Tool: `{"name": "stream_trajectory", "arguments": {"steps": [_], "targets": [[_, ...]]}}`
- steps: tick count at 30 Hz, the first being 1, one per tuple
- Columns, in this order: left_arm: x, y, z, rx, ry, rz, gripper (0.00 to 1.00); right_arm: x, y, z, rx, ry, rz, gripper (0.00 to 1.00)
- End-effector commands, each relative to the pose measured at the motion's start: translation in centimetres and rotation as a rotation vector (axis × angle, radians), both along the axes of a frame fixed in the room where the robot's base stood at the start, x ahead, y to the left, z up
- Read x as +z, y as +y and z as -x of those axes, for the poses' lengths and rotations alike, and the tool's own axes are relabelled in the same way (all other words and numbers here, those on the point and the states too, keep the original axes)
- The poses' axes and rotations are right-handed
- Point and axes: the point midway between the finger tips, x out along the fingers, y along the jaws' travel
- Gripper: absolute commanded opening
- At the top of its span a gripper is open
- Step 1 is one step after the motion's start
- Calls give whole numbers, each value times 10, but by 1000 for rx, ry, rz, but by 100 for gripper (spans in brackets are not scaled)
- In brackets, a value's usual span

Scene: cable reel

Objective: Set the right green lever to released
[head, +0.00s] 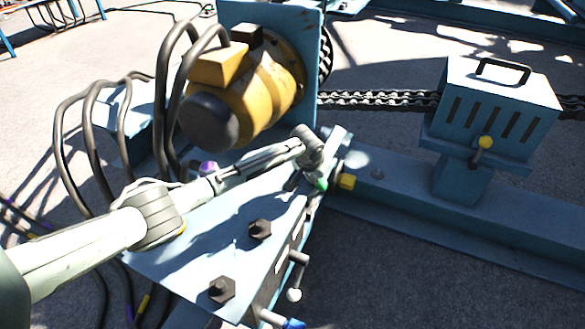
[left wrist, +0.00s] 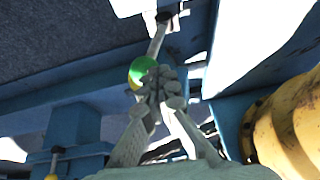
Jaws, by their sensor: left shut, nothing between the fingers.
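The green lever's knob (head: 321,185) shows in the head view at the far end of the blue panel, just below my left gripper. In the left wrist view the green knob (left wrist: 138,70) is beside the fingertips, partly covered by them, and its pale rod runs up to a dark mount. My left gripper (head: 313,153) is shut and empty, its fingertips (left wrist: 160,88) close to or touching the knob; I cannot tell which. My right gripper is in neither view.
A white-knobbed lever (head: 293,294) and a blue-knobbed lever (head: 293,323) stick out nearer along the panel. A yellow motor (head: 255,95) with thick cables stands behind my arm. A blue vented box (head: 495,105) with a chain stands at right.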

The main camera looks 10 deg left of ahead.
Motion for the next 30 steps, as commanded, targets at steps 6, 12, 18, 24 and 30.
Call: {"name": "stream_trajectory", "arguments": {"steps": [6, 12, 18, 24, 30], "targets": [[-2, -13, 3, -2, -12, -73, 0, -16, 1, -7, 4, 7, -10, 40], [-10, -33, 8, -5, -36, -198, 0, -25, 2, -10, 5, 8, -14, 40], [-24, -52, 11, -2, -67, -354, 0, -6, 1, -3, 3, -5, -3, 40], [-34, -65, 13, 0, -67, -347, 0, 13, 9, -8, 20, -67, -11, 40], [-40, -73, 14, 0, -67, -347, 0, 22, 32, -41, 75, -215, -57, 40]]}}
